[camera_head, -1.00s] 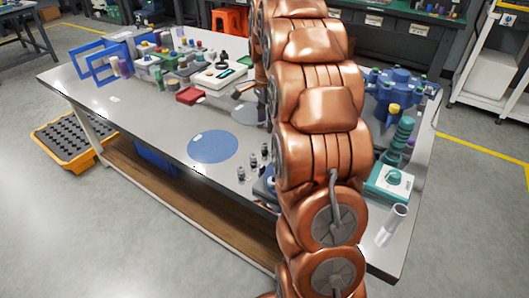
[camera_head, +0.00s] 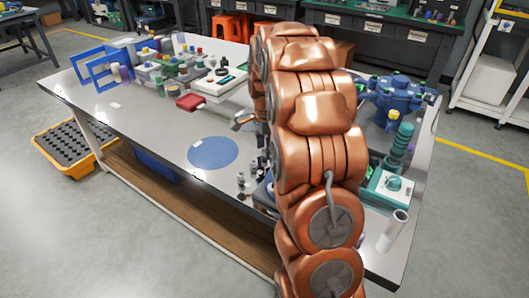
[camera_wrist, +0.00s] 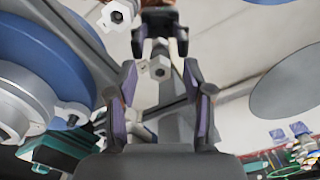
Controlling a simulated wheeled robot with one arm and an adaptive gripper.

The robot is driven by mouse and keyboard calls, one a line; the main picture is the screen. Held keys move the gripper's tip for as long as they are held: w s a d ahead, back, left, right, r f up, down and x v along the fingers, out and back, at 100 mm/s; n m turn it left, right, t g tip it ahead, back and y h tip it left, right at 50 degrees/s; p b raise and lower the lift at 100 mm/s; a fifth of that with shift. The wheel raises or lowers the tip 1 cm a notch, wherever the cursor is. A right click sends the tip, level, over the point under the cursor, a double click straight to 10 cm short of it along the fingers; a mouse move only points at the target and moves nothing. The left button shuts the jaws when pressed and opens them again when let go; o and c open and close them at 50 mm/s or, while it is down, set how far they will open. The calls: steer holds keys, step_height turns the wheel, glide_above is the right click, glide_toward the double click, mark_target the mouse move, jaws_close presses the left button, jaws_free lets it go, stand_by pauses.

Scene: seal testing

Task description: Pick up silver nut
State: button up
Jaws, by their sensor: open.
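A small silver hexagonal piece, seemingly the silver nut (camera_wrist: 158,69), shows between the fingers of my gripper (camera_wrist: 160,44) in the wrist view. The fingers are spread, with a gap on both sides of the piece, and I cannot tell its depth between them. Another silver hex piece (camera_wrist: 116,14) lies above left of the fingertips. In the head view my copper arm hides most of the gripper. Small metal fittings (camera_head: 240,182) stand near the table's front edge, just left of the arm; which one is the nut is too small to tell.
A blue round mat (camera_head: 212,152) lies left of the fittings. A blue machine (camera_head: 397,95) and a teal device (camera_head: 393,186) stand right of my arm. The table's front left (camera_head: 150,120) is mostly clear.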

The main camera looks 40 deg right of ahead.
jaws_close()
stand_by(0.3)
steer(key=shift+r, duration=0.15)
